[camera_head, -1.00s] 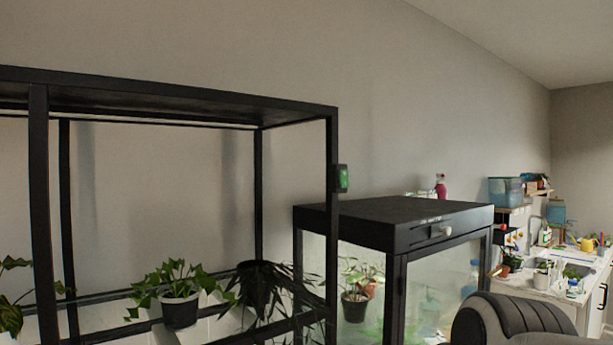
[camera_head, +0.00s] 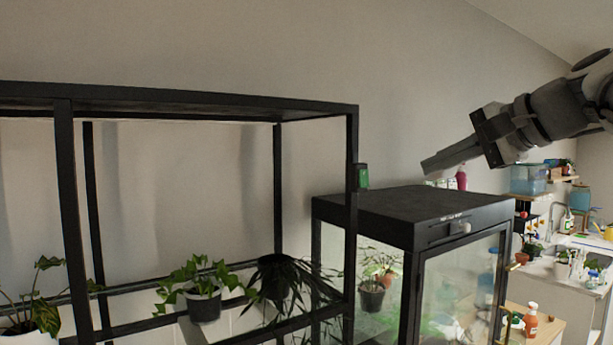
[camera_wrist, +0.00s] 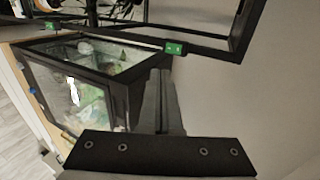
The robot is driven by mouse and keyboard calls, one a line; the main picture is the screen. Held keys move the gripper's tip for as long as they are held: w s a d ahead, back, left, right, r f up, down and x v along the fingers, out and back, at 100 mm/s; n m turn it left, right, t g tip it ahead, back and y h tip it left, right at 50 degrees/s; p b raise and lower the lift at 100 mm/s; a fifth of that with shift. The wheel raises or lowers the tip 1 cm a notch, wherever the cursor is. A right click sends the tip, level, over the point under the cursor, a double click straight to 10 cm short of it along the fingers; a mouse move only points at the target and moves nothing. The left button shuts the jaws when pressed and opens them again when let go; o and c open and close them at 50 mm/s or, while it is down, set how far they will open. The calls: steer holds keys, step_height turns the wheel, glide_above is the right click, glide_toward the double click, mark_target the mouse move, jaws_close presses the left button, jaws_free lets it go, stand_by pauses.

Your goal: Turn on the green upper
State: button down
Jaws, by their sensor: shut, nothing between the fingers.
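A small green switch (camera_head: 362,176) is mounted on the right front post of the black shelf frame (camera_head: 352,230). In the wrist view the green switch (camera_wrist: 174,48) sits on the black frame, just above and beyond my fingertips. My gripper (camera_head: 428,166) is shut and empty. It hangs in the air above the black-topped glass cabinet, to the right of the switch and apart from it, pointing left. In the wrist view my gripper (camera_wrist: 160,78) shows its fingers together. Whether the switch is on cannot be told.
The glass cabinet (camera_head: 425,205) with a black top stands right of the frame, below my gripper. Potted plants (camera_head: 203,300) stand on the frame's lower shelf. A cluttered counter (camera_head: 570,275) is at the far right. The space between gripper and switch looks clear.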

mark_target(365, 184)
steer(key=shift+r, duration=0.2)
steer(key=shift+w, duration=0.1)
steer(key=p+x, duration=0.1)
steer(key=x, duration=0.3)
steer(key=p+x, duration=0.1)
steer(key=x, duration=0.4)
steer(key=r+x, duration=0.1)
steer(key=x, duration=0.3)
steer(key=shift+w+a+f+p, duration=0.15)
steer(key=shift+w+a+p, duration=0.15)
steer(key=shift+w+p, duration=0.15)
steer(key=shift+f+b, duration=0.1)
steer(key=shift+b, duration=0.2)
steer(key=b, duration=0.2)
steer(key=shift+w+a+f+t+b, duration=0.1)
steer(key=shift+w+f+t+b, duration=0.1)
steer(key=shift+f+t+b, duration=0.15)
steer(key=shift+r+p, duration=0.35)
steer(key=shift+p, duration=0.05)
steer(key=shift+r, duration=0.1)
